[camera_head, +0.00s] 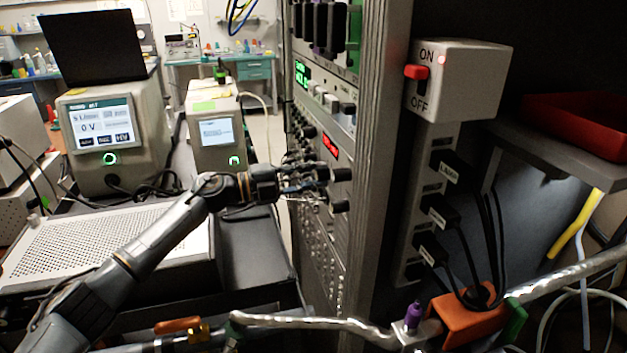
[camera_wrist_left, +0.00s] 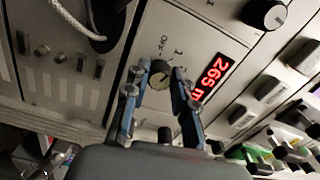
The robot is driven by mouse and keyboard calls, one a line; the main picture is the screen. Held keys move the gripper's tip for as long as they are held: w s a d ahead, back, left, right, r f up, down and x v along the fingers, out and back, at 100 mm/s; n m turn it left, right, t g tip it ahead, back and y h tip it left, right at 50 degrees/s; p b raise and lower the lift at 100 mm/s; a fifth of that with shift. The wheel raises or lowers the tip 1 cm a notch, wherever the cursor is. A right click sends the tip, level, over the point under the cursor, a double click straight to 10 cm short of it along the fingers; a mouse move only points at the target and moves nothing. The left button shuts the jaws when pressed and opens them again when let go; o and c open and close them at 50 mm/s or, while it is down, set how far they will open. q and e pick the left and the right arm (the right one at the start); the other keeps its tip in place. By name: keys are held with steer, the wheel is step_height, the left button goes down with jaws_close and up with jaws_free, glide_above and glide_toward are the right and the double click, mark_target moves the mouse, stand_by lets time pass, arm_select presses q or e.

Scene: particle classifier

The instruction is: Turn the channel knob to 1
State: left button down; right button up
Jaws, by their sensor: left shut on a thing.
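The channel knob (camera_wrist_left: 160,77) is a small, round, worn tan knob on a pale rack panel in the left wrist view. An OFF mark and 1 marks are printed around it. My left gripper (camera_wrist_left: 166,85) is shut on this knob, with one finger on each side. The knob's exact pointer direction is hard to read. In the head view my left gripper (camera_head: 318,182) reaches from the left to the rack panel (camera_head: 330,120), and its fingers hide the knob there. My right gripper is not in view.
A red digit display (camera_wrist_left: 215,77) sits right of the knob, and a larger black knob (camera_wrist_left: 265,14) lies beyond it. A white ON/OFF switch box (camera_head: 470,80) and a red tray (camera_head: 580,125) are at the right. A perforated metal box (camera_head: 110,245) stands under my left arm.

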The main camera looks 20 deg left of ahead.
arm_select(q)
steer(key=shift+f+m, duration=0.1)
steer(key=shift+m, duration=0.2)
steer(key=c, duration=1.1)
jaws_free()
steer(key=v, duration=1.2)
steer(key=shift+s, duration=0.1)
